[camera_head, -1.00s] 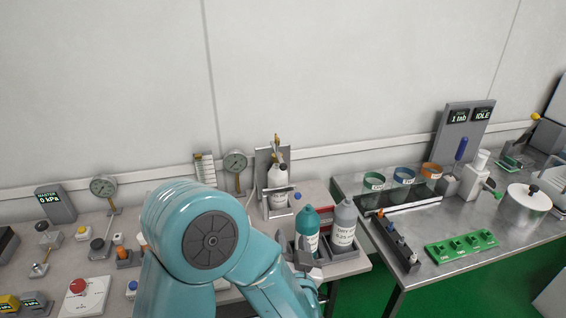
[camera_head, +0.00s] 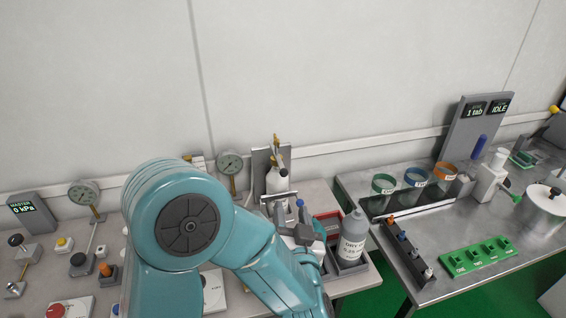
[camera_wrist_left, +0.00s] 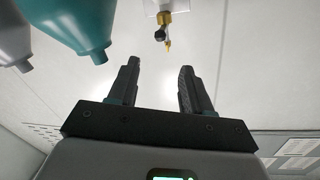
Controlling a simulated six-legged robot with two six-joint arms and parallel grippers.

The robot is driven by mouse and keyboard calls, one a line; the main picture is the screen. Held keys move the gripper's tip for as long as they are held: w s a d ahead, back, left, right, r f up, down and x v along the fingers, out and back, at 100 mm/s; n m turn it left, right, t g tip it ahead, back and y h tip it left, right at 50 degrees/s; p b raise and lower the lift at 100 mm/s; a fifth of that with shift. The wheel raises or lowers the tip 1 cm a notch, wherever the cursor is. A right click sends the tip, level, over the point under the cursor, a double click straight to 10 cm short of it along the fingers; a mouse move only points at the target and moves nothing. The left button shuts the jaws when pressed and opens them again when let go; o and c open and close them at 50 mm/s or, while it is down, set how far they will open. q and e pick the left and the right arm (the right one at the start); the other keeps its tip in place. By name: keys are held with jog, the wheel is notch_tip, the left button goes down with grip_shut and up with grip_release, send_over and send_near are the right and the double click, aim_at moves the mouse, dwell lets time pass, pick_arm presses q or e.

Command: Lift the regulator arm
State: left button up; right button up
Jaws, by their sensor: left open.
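A white gas cylinder (camera_head: 277,180) stands upright in a grey bracket against the wall, with a brass regulator (camera_head: 277,146) on its top. The regulator's brass fitting and dark knob (camera_wrist_left: 161,30) show upside down at the top of the left wrist view. I cannot clearly tell the regulator's arm apart. My left gripper (camera_head: 300,225) is in front of the cylinder, below and to the right of the regulator. In the left wrist view its two fingers (camera_wrist_left: 158,88) are apart with nothing between them. My right gripper is not in view.
A grey bottle (camera_head: 351,240) stands in a tray right of my gripper. A teal bottle (camera_wrist_left: 78,25) is close by in the left wrist view. A pressure gauge (camera_head: 230,163) stands left of the cylinder. The right table (camera_head: 446,222) holds cups and a green block.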

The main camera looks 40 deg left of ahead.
aim_at(285, 175)
pick_arm(q)
jog(key=p+x, duration=0.2)
jog(key=x, duration=1.4)
jog(key=shift+p, duration=0.3)
jog(key=shift+w+a, duration=0.1)
jog(key=shift+w, duration=0.15)
grip_shut()
